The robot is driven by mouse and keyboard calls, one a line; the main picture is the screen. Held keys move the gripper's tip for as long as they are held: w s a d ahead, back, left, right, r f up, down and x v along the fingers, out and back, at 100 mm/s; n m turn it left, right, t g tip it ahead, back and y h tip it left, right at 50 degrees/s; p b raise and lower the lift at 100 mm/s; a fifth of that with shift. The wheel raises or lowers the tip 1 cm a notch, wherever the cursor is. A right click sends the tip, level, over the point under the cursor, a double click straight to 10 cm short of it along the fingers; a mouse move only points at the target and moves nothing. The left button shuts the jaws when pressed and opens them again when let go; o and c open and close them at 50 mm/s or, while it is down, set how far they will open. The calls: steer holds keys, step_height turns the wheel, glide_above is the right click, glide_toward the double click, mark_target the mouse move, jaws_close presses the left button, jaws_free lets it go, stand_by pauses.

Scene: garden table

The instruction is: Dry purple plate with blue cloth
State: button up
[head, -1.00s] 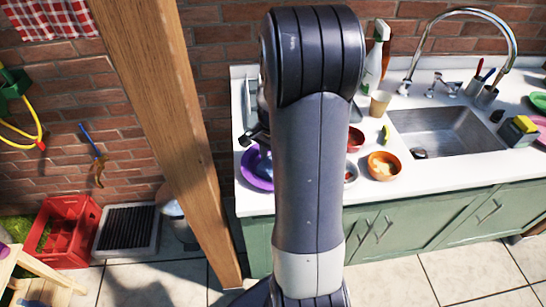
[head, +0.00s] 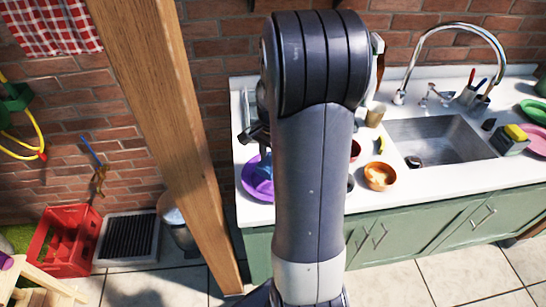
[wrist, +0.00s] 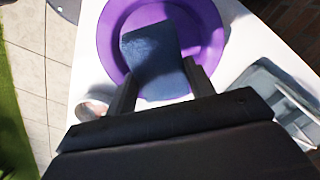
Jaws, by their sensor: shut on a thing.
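The purple plate (wrist: 107,38) lies on the white counter near its left end. It also shows in the head view (head: 252,186), partly hidden behind my arm. The blue cloth (wrist: 152,50) hangs from my gripper (wrist: 158,85) over the plate's middle. My gripper is shut on the cloth, and its fingers are at the plate's near rim in the wrist view. I cannot tell if the cloth touches the plate. In the head view the cloth (head: 264,168) shows as a small blue patch above the plate.
A grey rack (wrist: 270,90) stands right of the plate in the wrist view. A small round metal thing (wrist: 91,108) is at the left edge. An orange bowl (head: 380,177), a cup (head: 375,116) and the sink (head: 440,140) lie right of my arm. A wooden post (head: 165,130) stands left.

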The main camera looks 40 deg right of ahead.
steer(key=shift+r+p, duration=0.75)
steer(key=shift+r, duration=0.35)
stand_by(0.5)
